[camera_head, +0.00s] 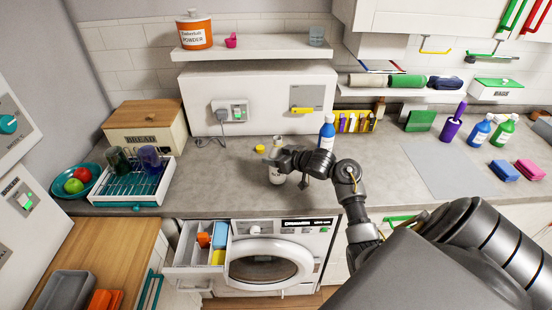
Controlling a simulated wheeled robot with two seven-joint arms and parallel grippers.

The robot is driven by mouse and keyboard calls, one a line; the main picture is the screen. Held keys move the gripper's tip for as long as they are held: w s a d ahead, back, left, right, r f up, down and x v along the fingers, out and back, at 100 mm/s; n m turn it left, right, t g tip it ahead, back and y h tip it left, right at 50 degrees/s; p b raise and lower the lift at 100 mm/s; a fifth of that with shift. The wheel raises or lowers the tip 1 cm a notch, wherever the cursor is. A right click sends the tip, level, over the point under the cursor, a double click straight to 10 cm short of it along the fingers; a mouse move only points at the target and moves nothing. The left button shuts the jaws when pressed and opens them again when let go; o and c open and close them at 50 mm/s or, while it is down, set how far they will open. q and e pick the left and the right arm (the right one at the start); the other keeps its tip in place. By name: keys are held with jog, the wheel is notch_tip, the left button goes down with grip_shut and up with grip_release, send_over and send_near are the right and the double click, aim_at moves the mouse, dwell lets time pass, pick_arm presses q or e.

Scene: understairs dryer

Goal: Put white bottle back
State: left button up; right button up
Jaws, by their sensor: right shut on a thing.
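The white bottle (277,176) stands upright at or just above the grey counter, near its front edge above the dryer. My right gripper (281,160) is shut on it from the right side, and the dark fingers cover part of the bottle's upper body. Its neck shows above the fingers. I cannot tell whether its base touches the counter. My left gripper is not in view.
A dish rack (133,180) stands left. An open drawer (198,247) juts out beside the dryer (265,268). A shelf (255,47) is above.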

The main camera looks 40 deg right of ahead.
jog(key=shift+f, duration=0.5)
jog(key=o, duration=0.8)
jog(key=shift+f, duration=0.25)
jog(key=shift+c, duration=0.2)
jog(key=o, duration=0.5)
jog(key=shift+r, duration=0.1)
jog(key=shift+r, duration=0.2)
jog(key=shift+s+d, duration=0.1)
jog(key=shift+s, duration=0.3)
jog(key=v, duration=1.1)
jog(key=shift+s, duration=0.1)
